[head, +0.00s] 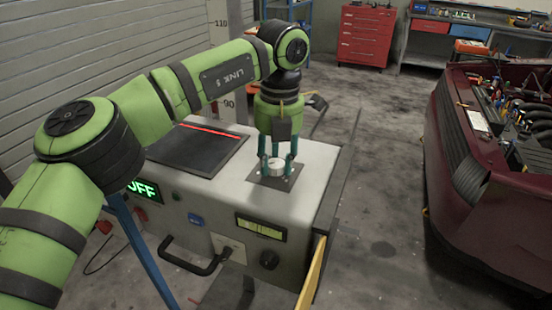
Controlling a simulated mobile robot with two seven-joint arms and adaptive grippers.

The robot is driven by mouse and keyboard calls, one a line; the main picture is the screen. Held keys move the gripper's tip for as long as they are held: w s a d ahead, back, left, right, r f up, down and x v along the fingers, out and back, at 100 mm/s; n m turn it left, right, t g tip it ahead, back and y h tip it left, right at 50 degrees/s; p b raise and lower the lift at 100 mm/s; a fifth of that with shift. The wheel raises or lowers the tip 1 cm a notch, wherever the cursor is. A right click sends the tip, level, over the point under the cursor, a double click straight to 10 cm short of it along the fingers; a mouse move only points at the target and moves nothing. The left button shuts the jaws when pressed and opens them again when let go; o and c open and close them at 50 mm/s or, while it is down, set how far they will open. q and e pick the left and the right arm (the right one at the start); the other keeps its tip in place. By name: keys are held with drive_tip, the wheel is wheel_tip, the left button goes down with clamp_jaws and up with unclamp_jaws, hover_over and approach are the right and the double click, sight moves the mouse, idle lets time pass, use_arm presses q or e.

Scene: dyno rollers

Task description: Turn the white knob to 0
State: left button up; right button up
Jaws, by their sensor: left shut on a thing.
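The white knob (274,168) sits on a dark square plate (275,179) on top of the light grey machine. My left gripper (277,163) points straight down over it, with its teal fingers on either side of the knob, shut on it. The knob's top is partly hidden by the fingers, and its setting is too small to read. My right gripper is out of view.
A dark red car (480,215) stands at the right. Floor between them is clear.

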sight(279, 164)
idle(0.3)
use_arm(q)
drive_tip(key=o, duration=1.2)
drive_tip(key=shift+c, duration=0.2)
wheel_tip(279, 164, up, 12)
drive_tip(key=shift+d, duration=0.25)
drive_tip(key=shift+s, duration=0.1)
